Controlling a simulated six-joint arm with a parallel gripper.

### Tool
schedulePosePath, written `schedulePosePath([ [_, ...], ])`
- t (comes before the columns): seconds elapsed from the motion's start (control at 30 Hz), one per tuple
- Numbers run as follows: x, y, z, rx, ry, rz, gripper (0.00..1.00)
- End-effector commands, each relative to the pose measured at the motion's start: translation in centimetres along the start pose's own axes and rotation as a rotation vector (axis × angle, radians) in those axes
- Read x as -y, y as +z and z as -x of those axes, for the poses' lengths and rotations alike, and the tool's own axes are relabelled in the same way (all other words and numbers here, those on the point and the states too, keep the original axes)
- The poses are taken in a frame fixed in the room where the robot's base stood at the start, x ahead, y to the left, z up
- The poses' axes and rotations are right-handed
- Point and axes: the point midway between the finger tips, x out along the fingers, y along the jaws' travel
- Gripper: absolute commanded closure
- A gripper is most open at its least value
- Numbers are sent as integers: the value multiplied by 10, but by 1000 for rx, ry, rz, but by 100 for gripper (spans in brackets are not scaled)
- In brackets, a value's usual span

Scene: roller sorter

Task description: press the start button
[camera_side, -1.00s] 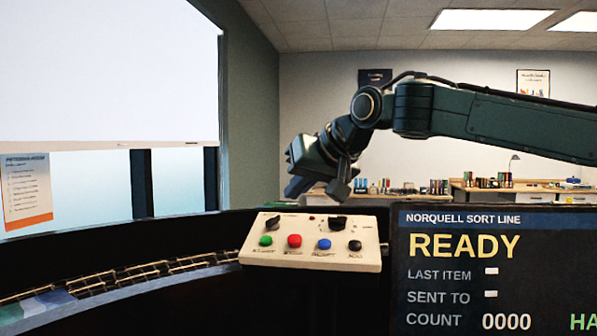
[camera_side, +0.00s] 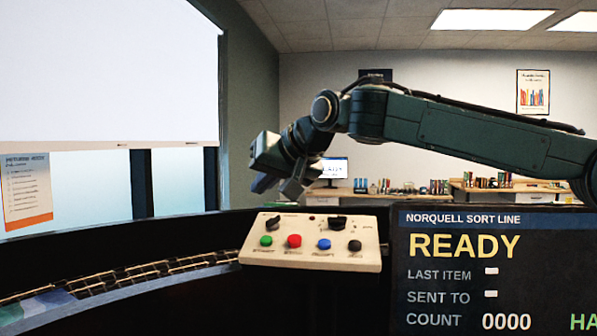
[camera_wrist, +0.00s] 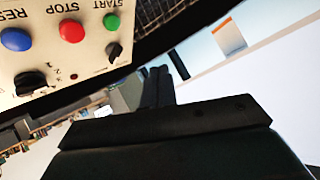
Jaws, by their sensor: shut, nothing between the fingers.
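The start button is the green button (camera_side: 266,240) at the left end of the button row on the white control panel (camera_side: 320,262). In the wrist view it also shows (camera_wrist: 112,22), labelled START, near the top and upside down. My gripper (camera_side: 276,188) is in the air above and behind the panel's left part, apart from it. In the wrist view its fingers (camera_wrist: 162,80) are together and empty, below and to the right of the green button.
Beside it are a red STOP button (camera_side: 294,241), a blue button (camera_side: 324,244) and a black button (camera_side: 355,246). Two black knobs stand behind them. A dark display (camera_side: 490,270) reads READY, count 0000. A roller track (camera_side: 150,272) runs left of the panel.

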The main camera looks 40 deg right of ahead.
Motion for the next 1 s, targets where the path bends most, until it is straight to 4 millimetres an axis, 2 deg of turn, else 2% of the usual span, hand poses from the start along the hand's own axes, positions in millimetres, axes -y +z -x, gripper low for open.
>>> schedulePosePath([
  [1.0, -42, 42, -57, 1, 1, 0, 100],
])
